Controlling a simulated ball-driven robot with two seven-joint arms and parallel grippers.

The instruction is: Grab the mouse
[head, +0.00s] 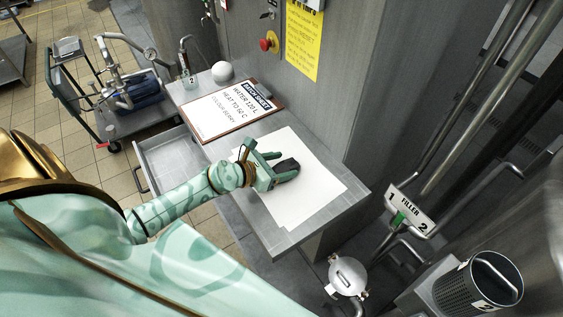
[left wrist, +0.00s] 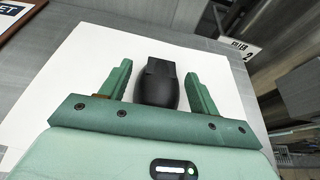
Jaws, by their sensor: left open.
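The mouse is a dark, rounded block (head: 287,165) on a white sheet (head: 306,200) on the grey bench. In the left wrist view the black mouse (left wrist: 157,84) lies between the two green fingers, with a visible gap on each side. My left gripper (head: 277,167) is open around the mouse; it also shows in the left wrist view (left wrist: 161,88). The near end of the mouse is partly hidden by the gripper body. My right gripper is not in view.
A clipboard (head: 226,110) lies on the bench left of the sheet, with a white ball (head: 222,71) behind it. An open drawer (head: 172,158) juts out at the bench's front. A red button (head: 268,42) is on the wall behind.

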